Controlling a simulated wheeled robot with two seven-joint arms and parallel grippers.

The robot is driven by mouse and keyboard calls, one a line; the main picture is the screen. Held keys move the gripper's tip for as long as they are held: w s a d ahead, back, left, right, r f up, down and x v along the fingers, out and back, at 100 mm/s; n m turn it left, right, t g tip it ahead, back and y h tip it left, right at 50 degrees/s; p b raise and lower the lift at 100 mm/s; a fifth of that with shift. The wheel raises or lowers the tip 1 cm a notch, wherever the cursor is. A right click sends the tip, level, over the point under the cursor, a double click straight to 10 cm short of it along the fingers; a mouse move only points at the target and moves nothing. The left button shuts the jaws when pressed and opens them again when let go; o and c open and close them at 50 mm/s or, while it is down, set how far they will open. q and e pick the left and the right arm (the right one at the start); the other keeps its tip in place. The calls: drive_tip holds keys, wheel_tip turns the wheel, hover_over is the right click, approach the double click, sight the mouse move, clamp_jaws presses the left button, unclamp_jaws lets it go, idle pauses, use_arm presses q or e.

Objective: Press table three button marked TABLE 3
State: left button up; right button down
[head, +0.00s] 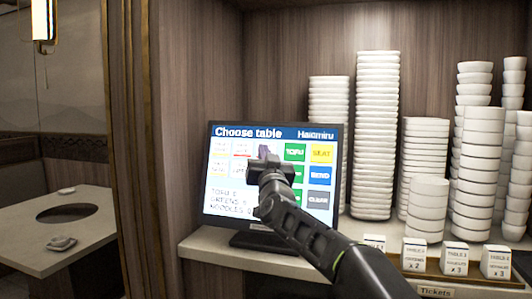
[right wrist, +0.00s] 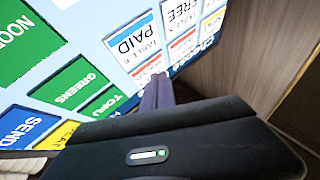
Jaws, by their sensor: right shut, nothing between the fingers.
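The touch screen (head: 225,201) stands on the shelf and is headed "Choose table". Its left side has small pale table tiles (head: 241,149). My right gripper (head: 264,152) is in front of the screen and covers the upper middle, including part of the tile area. In the right wrist view its fingers (right wrist: 157,92) are shut, empty, and over a pale red-marked tile (right wrist: 147,72) beside the blue PAID tile (right wrist: 128,45). My left gripper is out of view.
Green, yellow, blue and grey buttons, such as SEND (head: 320,175), are right of the gripper. Tall stacks of white bowls (head: 376,135) stand close to the screen's right. Small ticket boxes (head: 414,254) sit at the shelf front. A table (head: 75,216) is at left.

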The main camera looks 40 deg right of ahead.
drive_tip(key=shift+w+d+f, duration=0.1)
drive_tip(key=shift+w+d, duration=0.1)
drive_tip(key=shift+d, duration=0.1)
idle(0.8)
idle(0.3)
drive_tip(key=shift+s+a+r, duration=0.2)
drive_tip(key=shift+s+a, duration=0.2)
drive_tip(key=shift+a, duration=0.25)
drive_tip(key=shift+a, duration=0.1)
drive_tip(key=s+a, duration=0.1)
drive_tip(key=s+a+r, duration=0.1)
drive_tip(key=a+p, duration=0.1)
drive_tip(key=shift+s+a+r, duration=0.25)
drive_tip(key=shift+s+a, duration=0.15)
drive_tip(key=shift+f, duration=0.1)
idle(0.8)
